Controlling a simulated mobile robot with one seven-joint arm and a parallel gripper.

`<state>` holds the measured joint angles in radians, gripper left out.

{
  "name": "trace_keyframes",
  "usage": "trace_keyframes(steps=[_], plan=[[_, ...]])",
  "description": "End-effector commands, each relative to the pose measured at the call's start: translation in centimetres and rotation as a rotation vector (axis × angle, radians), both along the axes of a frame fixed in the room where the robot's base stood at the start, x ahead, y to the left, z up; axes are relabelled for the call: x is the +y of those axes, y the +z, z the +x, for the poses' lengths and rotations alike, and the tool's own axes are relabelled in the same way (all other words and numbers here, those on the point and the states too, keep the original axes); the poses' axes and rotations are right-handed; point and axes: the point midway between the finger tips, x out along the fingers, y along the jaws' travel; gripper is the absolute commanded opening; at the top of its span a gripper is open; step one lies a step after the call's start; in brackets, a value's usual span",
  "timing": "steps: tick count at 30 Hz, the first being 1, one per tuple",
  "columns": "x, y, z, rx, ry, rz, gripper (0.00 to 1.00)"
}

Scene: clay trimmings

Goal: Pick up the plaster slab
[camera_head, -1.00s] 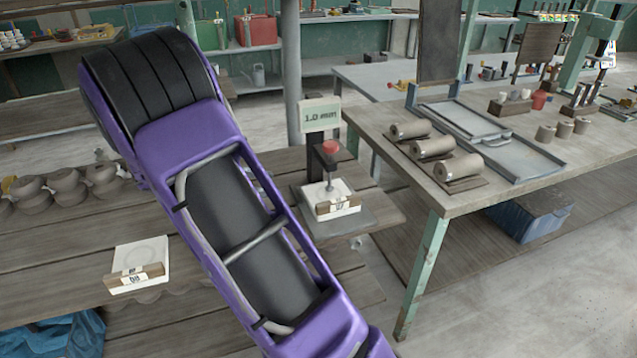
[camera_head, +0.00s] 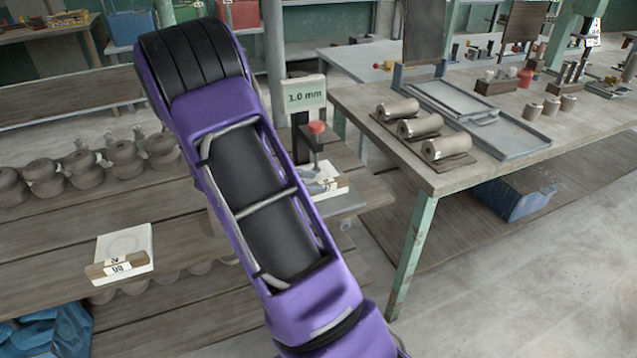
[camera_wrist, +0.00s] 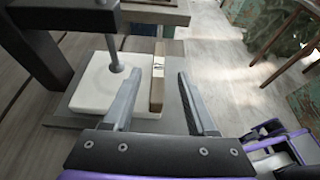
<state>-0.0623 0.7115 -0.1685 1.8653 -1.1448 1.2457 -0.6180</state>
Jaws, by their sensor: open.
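A second white slab (camera_head: 128,240) with a labelled wooden strip lies on the shelf at left.
A "1.0 mm" sign (camera_head: 304,94) stands behind the gauge. Several clay pots (camera_head: 85,172) line the left shelf. The table (camera_head: 395,165) at right holds clay rolls (camera_head: 418,127) and a metal tray (camera_head: 510,135). The floor at lower right is clear.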

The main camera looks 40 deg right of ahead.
Motion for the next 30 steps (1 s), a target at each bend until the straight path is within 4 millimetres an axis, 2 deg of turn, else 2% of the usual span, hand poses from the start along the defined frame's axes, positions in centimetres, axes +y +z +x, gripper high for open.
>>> trace_keyframes(steps=[11,19,28,30], plan=[[-4.2,-2.2,-0.9,0.001,-0.003,-0.001,0.57],[-4.5,-2.2,-0.9,0.000,0.000,-0.001,0.56],[-4.5,-2.2,-0.9,0.000,0.000,-0.001,0.02],[-4.5,-2.2,-0.9,0.000,0.000,-0.001,0.00]])
